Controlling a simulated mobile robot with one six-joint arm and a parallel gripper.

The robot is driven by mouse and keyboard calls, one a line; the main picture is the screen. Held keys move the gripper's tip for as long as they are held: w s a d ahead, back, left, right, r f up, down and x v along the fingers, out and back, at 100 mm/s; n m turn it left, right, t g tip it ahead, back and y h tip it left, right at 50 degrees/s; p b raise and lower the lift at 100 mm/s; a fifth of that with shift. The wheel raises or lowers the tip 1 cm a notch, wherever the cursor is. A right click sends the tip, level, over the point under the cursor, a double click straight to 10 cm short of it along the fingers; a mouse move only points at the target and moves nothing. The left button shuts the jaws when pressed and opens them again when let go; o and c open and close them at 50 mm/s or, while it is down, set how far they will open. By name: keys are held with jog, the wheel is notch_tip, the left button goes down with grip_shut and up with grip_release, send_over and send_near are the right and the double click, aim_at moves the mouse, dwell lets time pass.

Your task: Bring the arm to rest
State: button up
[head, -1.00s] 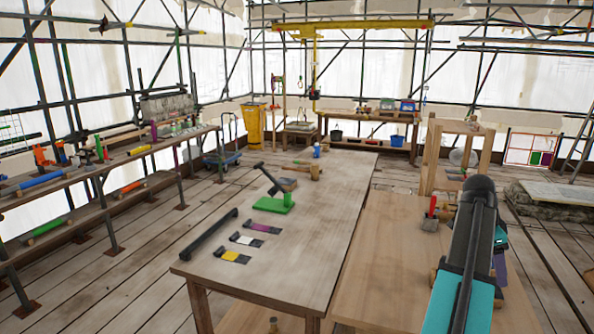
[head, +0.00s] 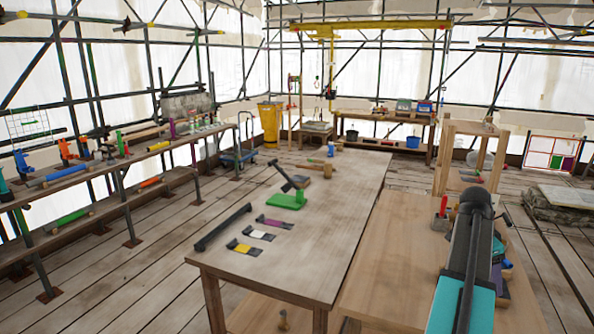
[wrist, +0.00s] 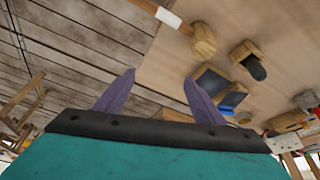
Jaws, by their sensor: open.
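My arm shows at the right of the head view, teal and black, reaching out over the lighter wooden bench (head: 385,275). The arm hides its own end in that view. In the wrist view my gripper (wrist: 160,97) shows two purple fingers spread apart, with nothing between them. Past the fingers lies the plywood top with a round wooden piece (wrist: 204,40), a dark-ended cylinder (wrist: 248,60) and a dark blue block (wrist: 225,92). The fingers appear apart from these things.
The long table (head: 340,200) holds a green stand (head: 290,199), a black bar (head: 222,227), coloured strips and a mallet (head: 322,167). A red-handled tool (head: 442,208) stands beside my arm. A shelf (head: 120,165) runs along the left. Plank floor lies open between.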

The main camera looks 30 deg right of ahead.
jog(key=w+a+f+n+t+y, duration=0.1)
jog(key=w+a+f+n, duration=0.5)
jog(key=w+a+f, duration=0.6)
jog(key=w+a+f+n+t, duration=0.1)
jog(key=w+a+f+n, duration=0.55)
jog(key=w+a, duration=0.6)
jog(key=a+f+n+y, duration=0.1)
jog(key=a+f+n, duration=0.35)
jog(key=a, duration=0.75)
jog(key=a+f+n, duration=0.3)
jog(key=a+f, duration=0.3)
jog(key=a, duration=0.6)
jog(key=a+f+n+y, duration=0.1)
jog(key=a+f+n, duration=0.35)
jog(key=a, duration=0.75)
jog(key=s+a+f+g+b, duration=0.2)
jog(key=s+f+g+b, duration=0.3)
jog(key=s+f, duration=2.2)
notch_tip(320, 180, down, 4)
jog(key=b, duration=0.5)
jog(key=shift+s+a, duration=0.2)
jog(key=shift+s, duration=0.05)
jog(key=shift+r+m, duration=0.1)
jog(key=shift+m, duration=0.15)
